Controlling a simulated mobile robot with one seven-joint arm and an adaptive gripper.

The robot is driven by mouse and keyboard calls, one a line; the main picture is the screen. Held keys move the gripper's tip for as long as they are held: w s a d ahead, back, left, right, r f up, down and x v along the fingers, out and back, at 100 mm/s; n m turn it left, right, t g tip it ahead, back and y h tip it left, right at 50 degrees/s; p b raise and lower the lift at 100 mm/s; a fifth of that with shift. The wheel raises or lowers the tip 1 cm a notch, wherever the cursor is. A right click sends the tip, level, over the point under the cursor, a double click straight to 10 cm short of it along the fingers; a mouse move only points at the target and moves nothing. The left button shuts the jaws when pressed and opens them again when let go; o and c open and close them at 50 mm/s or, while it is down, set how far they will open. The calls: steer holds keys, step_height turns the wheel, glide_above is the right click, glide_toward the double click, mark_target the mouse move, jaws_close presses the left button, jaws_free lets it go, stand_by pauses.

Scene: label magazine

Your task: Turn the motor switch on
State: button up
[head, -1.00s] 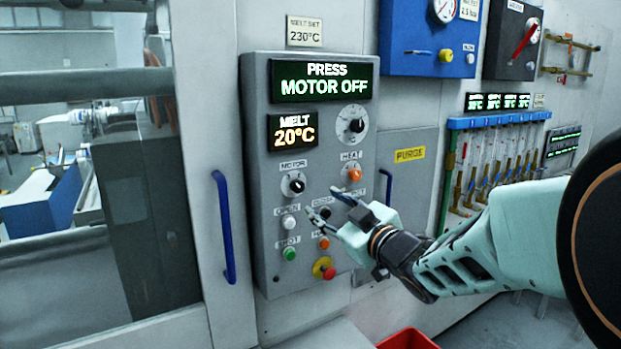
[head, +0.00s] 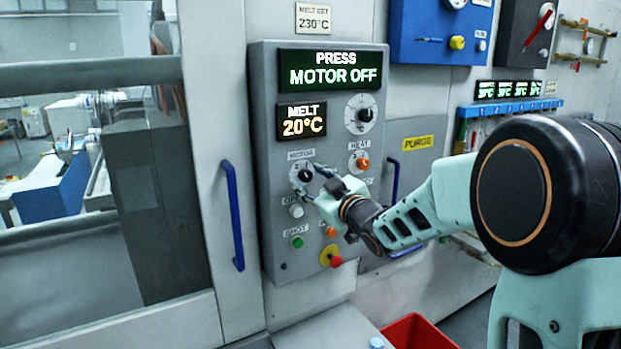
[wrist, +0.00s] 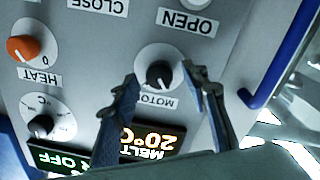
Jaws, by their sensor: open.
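The motor switch (head: 305,175) is a black rotary knob on a white round plate, below the melt display on the grey control panel. The display (head: 331,70) reads "PRESS MOTOR OFF". My gripper (head: 312,182) is in front of the panel at the knob's right side in the head view. In the wrist view, which is upside down, the motor knob (wrist: 160,74) lies between the two open fingers (wrist: 163,85), with the "MOTOR" label beside it. The fingers are apart from each other; whether they touch the knob or panel cannot be told.
The orange heat knob (head: 362,162), white open button (head: 296,211), green shot button (head: 297,242) and red emergency knob (head: 333,258) are close by on the panel. A blue door handle (head: 234,215) stands to the left. A red bin (head: 418,333) is below.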

jaws_close()
stand_by(0.4)
steer(key=shift+m, duration=0.3)
steer(key=m+p, duration=0.1)
steer(key=m, duration=0.1)
steer(key=shift+m, duration=0.4)
steer(key=m+p, duration=0.1)
steer(key=m, duration=0.2)
steer(key=shift+r+m, duration=0.1)
steer(key=shift+m, duration=0.2)
steer(key=m+p, duration=0.2)
steer(key=m, duration=0.2)
steer(key=shift+w+p, duration=0.1)
steer(key=shift+p, duration=0.3)
steer(key=shift+m+p, duration=0.65)
steer(key=shift+m, duration=0.85)
